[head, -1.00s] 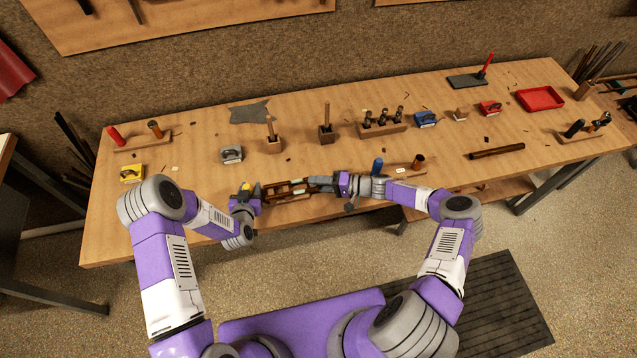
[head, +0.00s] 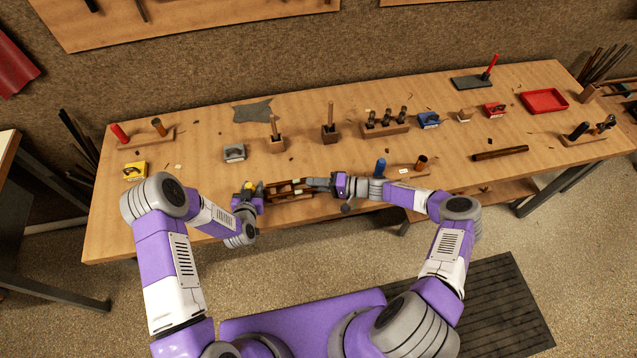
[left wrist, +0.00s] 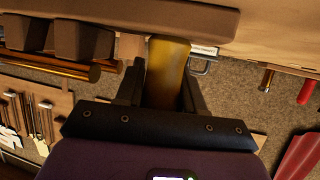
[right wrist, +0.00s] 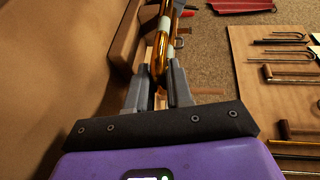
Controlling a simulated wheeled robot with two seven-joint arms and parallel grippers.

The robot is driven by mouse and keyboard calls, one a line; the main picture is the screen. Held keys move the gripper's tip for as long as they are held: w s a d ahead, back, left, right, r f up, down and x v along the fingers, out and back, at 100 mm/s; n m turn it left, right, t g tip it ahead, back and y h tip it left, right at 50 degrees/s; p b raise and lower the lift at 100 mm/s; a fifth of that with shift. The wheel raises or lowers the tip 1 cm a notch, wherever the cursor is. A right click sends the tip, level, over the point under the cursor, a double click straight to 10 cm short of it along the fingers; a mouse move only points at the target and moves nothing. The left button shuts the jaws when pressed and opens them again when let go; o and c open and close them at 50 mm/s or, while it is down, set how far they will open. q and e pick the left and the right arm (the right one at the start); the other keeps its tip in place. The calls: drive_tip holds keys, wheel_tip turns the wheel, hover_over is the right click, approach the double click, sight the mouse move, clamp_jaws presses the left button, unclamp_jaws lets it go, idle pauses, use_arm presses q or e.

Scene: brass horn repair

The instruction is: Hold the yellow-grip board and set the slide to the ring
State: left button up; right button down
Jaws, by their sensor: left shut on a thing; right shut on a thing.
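The wooden board (head: 290,197) is at the table's front edge in the head view, between my two grippers. My left gripper (head: 257,190) is shut on its yellow grip (left wrist: 167,72), which shows between the fingers in the left wrist view. My right gripper (head: 318,184) is at the board's right end, shut on the brass slide (right wrist: 159,60). In the right wrist view the brass tube runs away from the fingers, with a pale band (right wrist: 165,24) further along. The fingers hide the held part, and I cannot tell which mark is the ring.
Behind the board stand a grey clamp block (head: 234,152) and wooden tool blocks (head: 331,133). A blue-handled tool (head: 380,167) stands close to my right wrist. A yellow block (head: 134,171) is at left, a red tray (head: 544,101) at far right. The table's front left is clear.

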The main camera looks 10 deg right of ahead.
drive_tip(key=c, duration=1.1)
unclamp_jaws()
drive_tip(key=shift+f, duration=0.1)
